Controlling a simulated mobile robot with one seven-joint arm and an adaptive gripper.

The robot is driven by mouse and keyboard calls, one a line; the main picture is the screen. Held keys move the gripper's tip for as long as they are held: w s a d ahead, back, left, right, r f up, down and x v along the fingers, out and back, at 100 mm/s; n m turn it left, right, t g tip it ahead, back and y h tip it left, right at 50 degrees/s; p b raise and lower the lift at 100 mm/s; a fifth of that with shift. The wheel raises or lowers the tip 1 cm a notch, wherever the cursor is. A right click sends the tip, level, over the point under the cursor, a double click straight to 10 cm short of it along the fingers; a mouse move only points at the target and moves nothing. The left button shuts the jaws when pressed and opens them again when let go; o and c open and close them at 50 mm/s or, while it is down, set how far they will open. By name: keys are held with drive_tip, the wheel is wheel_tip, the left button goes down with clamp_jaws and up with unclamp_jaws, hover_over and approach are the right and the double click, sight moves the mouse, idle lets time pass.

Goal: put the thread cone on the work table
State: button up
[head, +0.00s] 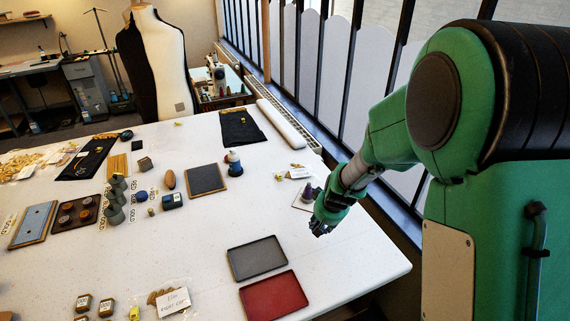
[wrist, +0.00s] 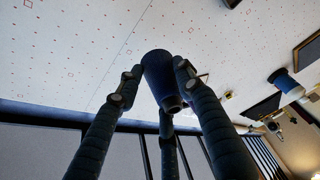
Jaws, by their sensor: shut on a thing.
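A dark blue thread cone (wrist: 158,76) sits between the fingers of my gripper (wrist: 152,82) in the wrist view, its narrow end toward the camera. The fingers are closed around it. In the head view my gripper (head: 321,228) is over the right side of the white work table (head: 210,225), near its right edge. The held cone cannot be made out clearly there. Whether the cone touches the table cannot be told.
A small purplish thing (head: 308,193) stands on a pale card just behind my gripper. A grey tray (head: 257,257) and a red tray (head: 275,296) lie to the front left. A blue spool (head: 234,167) stands farther back. Bare tabletop lies left of the trays.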

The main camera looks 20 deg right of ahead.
drive_tip(key=s+d+f+m+h, duration=0.1)
drive_tip(key=s+d+m, duration=0.1)
drive_tip(key=s+d, duration=0.6)
drive_tip(key=shift+s+d+f+m+b, duration=0.15)
drive_tip(key=shift+s+d+m+b, duration=0.2)
drive_tip(key=shift+s, duration=0.75)
drive_tip(key=shift+g, duration=0.3)
drive_tip(key=w+d, duration=0.2)
drive_tip(key=w, duration=0.2)
drive_tip(key=w+d+f, duration=0.1)
drive_tip(key=w+d, duration=0.2)
drive_tip(key=w, duration=0.2)
drive_tip(key=w+d, duration=0.3)
drive_tip(key=w, duration=0.2)
drive_tip(key=shift+f, duration=0.25)
drive_tip(key=shift+c, duration=0.2)
drive_tip(key=shift+f+b, duration=0.45)
drive_tip(key=shift+f, duration=1.3)
drive_tip(key=shift+f, duration=0.2)
drive_tip(key=o, duration=1.2)
drive_tip(key=shift+o, duration=0.2)
drive_tip(key=shift+r, duration=0.1)
